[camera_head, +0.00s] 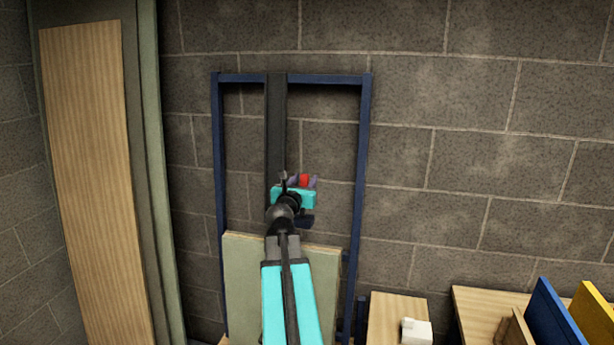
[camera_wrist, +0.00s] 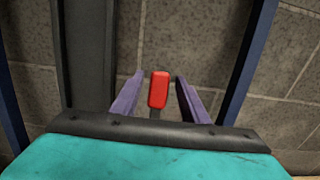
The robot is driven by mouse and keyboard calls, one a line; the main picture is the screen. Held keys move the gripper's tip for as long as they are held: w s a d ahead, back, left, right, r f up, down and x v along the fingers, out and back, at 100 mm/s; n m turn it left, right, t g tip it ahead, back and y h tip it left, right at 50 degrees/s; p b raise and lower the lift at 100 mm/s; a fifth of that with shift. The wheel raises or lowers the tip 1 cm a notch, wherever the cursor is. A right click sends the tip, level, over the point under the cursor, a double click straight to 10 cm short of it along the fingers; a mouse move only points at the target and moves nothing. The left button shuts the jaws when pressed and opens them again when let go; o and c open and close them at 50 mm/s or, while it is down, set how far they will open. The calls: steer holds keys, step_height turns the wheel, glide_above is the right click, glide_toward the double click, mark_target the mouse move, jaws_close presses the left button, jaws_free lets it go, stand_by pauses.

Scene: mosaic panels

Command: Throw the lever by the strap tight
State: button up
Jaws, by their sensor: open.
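A red lever handle (camera_wrist: 158,90) stands upright in the wrist view, with a short dark stem below it. In the head view the lever (camera_head: 304,180) shows as a small red patch just beyond my gripper. My gripper (camera_wrist: 156,88) is open, with one purple finger on each side of the red handle and a gap visible on both sides. It also shows in the head view (camera_head: 302,181). The dark strap (camera_wrist: 84,55) runs vertically just left of the lever; it also shows in the head view (camera_head: 276,125). The lever's base is hidden behind my gripper's body.
A blue frame (camera_head: 365,150) stands against the grey block wall (camera_head: 450,130), around the strap and a pale panel (camera_head: 244,255). Tall wooden boards (camera_head: 90,180) lean at the left. A wooden box (camera_head: 390,315) with a white block (camera_head: 416,331) is at lower right.

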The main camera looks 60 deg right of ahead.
steer(key=shift+x, duration=2.25)
